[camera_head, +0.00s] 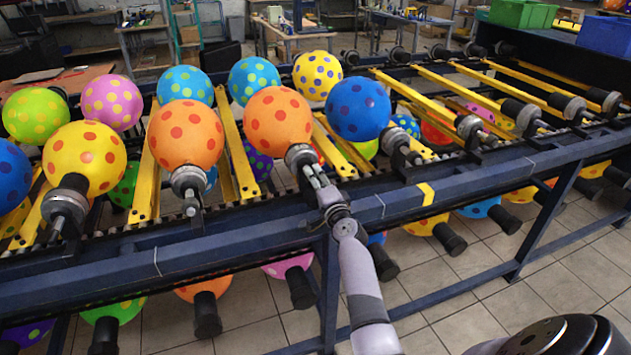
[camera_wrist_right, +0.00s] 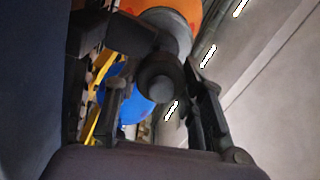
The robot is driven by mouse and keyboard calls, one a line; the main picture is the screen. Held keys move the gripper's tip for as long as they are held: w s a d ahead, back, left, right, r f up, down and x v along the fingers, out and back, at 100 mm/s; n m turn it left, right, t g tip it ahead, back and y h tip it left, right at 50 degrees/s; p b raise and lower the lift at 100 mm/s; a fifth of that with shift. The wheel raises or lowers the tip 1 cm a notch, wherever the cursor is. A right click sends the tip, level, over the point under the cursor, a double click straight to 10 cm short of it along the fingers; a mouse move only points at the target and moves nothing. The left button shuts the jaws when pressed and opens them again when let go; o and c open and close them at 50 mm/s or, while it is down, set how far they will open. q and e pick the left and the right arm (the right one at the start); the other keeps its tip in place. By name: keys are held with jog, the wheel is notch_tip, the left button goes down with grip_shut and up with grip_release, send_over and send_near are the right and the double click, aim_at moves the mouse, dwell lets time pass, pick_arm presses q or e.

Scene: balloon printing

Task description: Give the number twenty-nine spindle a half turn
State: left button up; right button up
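No number can be read on any spindle, so I cannot tell which is twenty-nine. My right gripper (camera_head: 312,178) is at the front end of the spindle (camera_head: 300,156) that carries an orange balloon with red dots (camera_head: 278,118). In the right wrist view the spindle's dark round end (camera_wrist_right: 160,78) lies between the two fingers of my right gripper (camera_wrist_right: 158,100). The fingers look spread, one on each side, with a small gap on the left; contact on the right is unclear. The orange balloon shows at the top (camera_wrist_right: 215,14). My left gripper is not in view.
A dark blue rack rail (camera_head: 240,220) runs across the front. Neighbouring spindles hold another orange balloon (camera_head: 185,135) to the left and a blue one (camera_head: 358,108) to the right. More balloons hang below. Several empty spindles (camera_head: 522,116) are at the right. Tiled floor (camera_head: 560,285) is open in front.

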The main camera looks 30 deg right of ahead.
jog(key=o, duration=0.4)
jog(key=v, duration=1.2)
dwell(0.4)
